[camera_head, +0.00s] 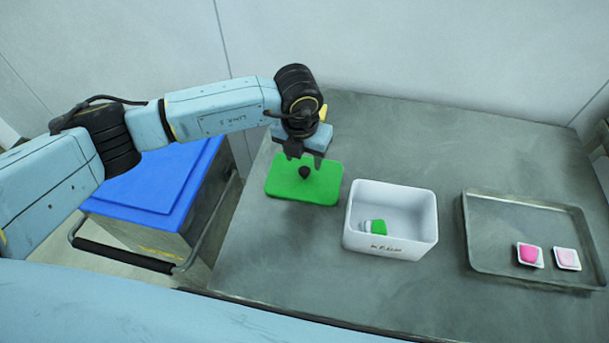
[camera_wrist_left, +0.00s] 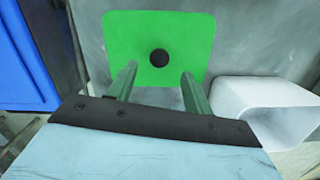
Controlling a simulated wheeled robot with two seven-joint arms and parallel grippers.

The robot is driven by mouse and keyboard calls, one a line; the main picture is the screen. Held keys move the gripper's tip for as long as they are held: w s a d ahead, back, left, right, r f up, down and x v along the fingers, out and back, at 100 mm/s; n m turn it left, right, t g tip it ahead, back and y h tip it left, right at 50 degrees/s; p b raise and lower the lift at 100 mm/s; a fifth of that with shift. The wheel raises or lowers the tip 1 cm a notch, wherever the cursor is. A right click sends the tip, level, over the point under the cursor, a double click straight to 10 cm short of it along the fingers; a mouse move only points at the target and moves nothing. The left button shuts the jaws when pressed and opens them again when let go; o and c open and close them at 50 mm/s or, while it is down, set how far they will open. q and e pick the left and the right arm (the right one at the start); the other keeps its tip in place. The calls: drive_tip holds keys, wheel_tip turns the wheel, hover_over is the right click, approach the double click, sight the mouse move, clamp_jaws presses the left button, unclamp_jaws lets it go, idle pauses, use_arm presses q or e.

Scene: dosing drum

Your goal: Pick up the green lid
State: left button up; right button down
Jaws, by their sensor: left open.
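The green lid (camera_head: 318,190) is a flat rounded rectangle with a black knob (camera_head: 304,172) in its middle. It lies on the grey table left of the white box. My left gripper (camera_head: 305,163) is above the lid, close to the knob, pointing down. In the left wrist view the lid (camera_wrist_left: 125,36) lies ahead of the open fingers (camera_wrist_left: 158,82), and the knob (camera_wrist_left: 159,57) shows beyond the gap between the fingertips. The fingers look empty, apart from the knob. My right gripper is not in view.
A white box (camera_head: 388,242) holding a small green and white item (camera_head: 375,226) stands right of the lid.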

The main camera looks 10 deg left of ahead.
sight(304, 170)
use_arm(q)
drive_tip(key=f, duration=0.5)
drive_tip(key=shift+w, duration=0.3)
drive_tip(key=shift+r, duration=0.1)
drive_tip(key=c, duration=1.1)
